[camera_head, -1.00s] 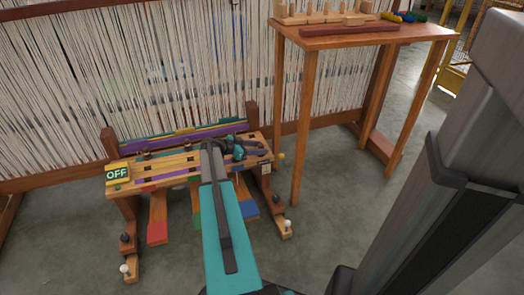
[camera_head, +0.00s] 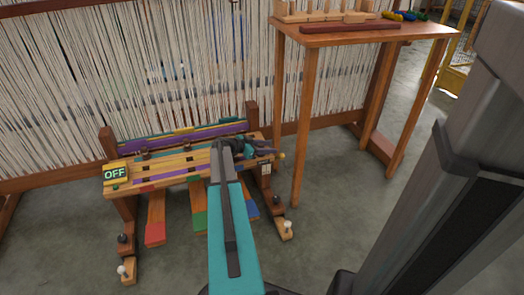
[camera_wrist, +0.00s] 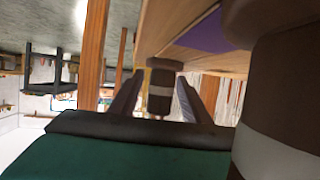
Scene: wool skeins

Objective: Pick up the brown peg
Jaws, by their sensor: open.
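In the wrist view a dark brown peg (camera_wrist: 160,88) with a light band shows between the two fingers of my gripper (camera_wrist: 157,98), beside a wooden board with a purple patch. My gripper is open. I cannot tell whether the fingers touch the peg. A second brown peg (camera_wrist: 275,75) with a pale band is large and close at the right edge of that view. In the head view my gripper (camera_head: 262,149) is at the right end of the striped wooden bench (camera_head: 172,178); it hides the peg there.
The loom's white threads (camera_head: 60,80) stand right behind the bench. A green OFF sign (camera_head: 115,174) is at the bench's left end. A tall wooden table (camera_head: 345,38) with a dark red bar stands to the right.

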